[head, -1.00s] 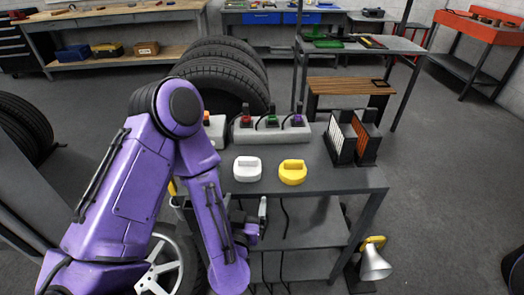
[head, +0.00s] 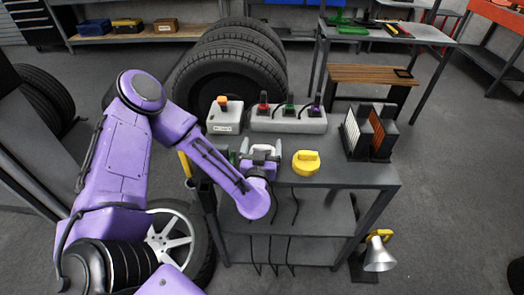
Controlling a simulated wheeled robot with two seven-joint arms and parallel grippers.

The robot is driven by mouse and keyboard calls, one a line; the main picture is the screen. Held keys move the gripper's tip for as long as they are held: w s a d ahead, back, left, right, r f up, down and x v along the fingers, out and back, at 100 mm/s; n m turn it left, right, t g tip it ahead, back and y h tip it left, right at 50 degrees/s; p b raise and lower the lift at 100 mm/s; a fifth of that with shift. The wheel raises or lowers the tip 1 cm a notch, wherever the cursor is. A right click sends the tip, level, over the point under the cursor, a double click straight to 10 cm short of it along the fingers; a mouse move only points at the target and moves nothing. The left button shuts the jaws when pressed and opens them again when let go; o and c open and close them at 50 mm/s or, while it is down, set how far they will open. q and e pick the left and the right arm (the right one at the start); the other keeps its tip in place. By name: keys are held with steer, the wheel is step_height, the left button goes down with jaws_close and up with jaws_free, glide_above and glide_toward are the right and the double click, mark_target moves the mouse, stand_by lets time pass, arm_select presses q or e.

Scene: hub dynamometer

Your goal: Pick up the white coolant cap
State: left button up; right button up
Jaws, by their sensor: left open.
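The white coolant cap (head: 262,148) sits on the grey cart top, left of the yellow cap (head: 306,162). My left gripper (head: 260,156) is at the white cap from the near side, with its fingers open and one on each side of it. The gripper and wrist hide the cap's near part. I cannot tell whether the fingers touch it. My right gripper is not in view.
Behind the caps stand a grey box with an orange switch (head: 224,115) and a grey block with several coloured plugs (head: 289,119). Upright filter-like panels (head: 370,133) stand to the right. Cables hang at the cart's front. The cart top's front right is clear.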

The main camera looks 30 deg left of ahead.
arm_select(q)
steer(key=shift+d, duration=0.1)
steer(key=c, duration=1.1)
steer(key=shift+o, duration=0.2)
steer(key=shift+r, duration=0.1)
